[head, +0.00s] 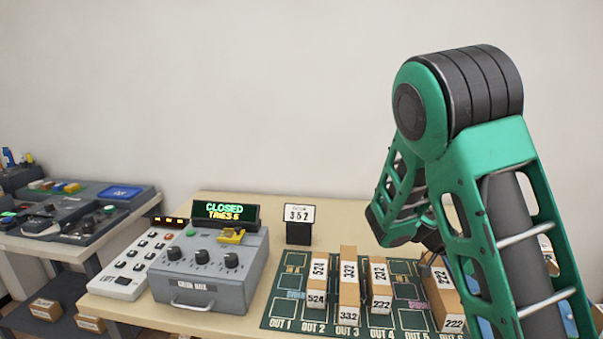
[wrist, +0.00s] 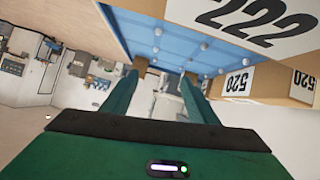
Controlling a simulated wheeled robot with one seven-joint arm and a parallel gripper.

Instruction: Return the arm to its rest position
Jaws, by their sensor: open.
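My green arm (head: 470,150) rises at the right of the head view, bends at a large joint and folds back down over the right part of the table. My gripper is not clear in the head view; the arm's own links hide it. In the wrist view my gripper (wrist: 158,82) has its two green fingers apart with nothing held between them. The picture there looks upside down, with a box marked 222 (wrist: 250,25) close by at the upper right, apart from the fingers.
The wrist view shows a blue surface (wrist: 150,30) and boxes marked 520 (wrist: 238,82).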

